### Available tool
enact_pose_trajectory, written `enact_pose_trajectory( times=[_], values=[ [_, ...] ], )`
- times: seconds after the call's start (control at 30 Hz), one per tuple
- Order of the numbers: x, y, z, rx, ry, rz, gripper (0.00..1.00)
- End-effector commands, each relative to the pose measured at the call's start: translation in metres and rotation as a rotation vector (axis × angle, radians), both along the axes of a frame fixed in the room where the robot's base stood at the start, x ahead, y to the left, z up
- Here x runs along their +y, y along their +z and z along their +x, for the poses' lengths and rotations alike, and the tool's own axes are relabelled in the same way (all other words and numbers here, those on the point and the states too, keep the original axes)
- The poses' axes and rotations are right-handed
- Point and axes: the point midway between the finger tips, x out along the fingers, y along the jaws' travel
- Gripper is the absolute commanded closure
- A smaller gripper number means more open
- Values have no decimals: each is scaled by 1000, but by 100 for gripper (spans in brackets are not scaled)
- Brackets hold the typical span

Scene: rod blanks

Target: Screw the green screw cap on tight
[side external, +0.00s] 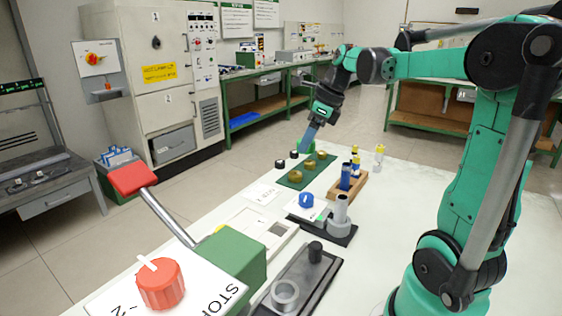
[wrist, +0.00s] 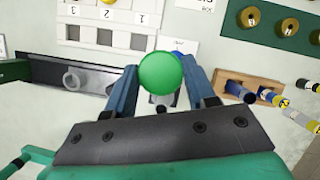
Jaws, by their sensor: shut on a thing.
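My gripper (wrist: 160,78) is shut on the green screw cap (wrist: 160,75), a round disc between its two blue fingers in the wrist view. In the side view my gripper (side external: 305,143) points down over the far end of the table, with a bit of green (side external: 310,148) beside its fingertips. In the wrist view the cap hides most of what lies behind it; a blue thing (wrist: 178,53) and a grey-white cylinder (wrist: 165,99) show partly past it. I cannot tell whether the cap touches anything below.
A green board (side external: 296,183) with brass knobs lies near my gripper, with black caps (side external: 280,163) beside it. A wooden block (side external: 361,195) holds blue and yellow rods. A grey upright cylinder (side external: 341,210) stands on a dark base near a blue dial (side external: 306,200). A red-handled lever (side external: 133,178) rises in front.

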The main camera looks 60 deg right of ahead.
Motion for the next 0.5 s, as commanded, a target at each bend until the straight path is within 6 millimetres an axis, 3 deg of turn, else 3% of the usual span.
enact_pose_trajectory(
  times=[0.03, 0.2, 0.33, 0.5],
  values=[
    [-4, -6, -19, -1, -68, 0, 99],
    [-9, -25, -65, -3, -243, 1, 99],
    [-8, -34, -82, -4, -315, 1, 99],
    [-8, -43, -88, -4, -341, 1, 99]
  ],
)
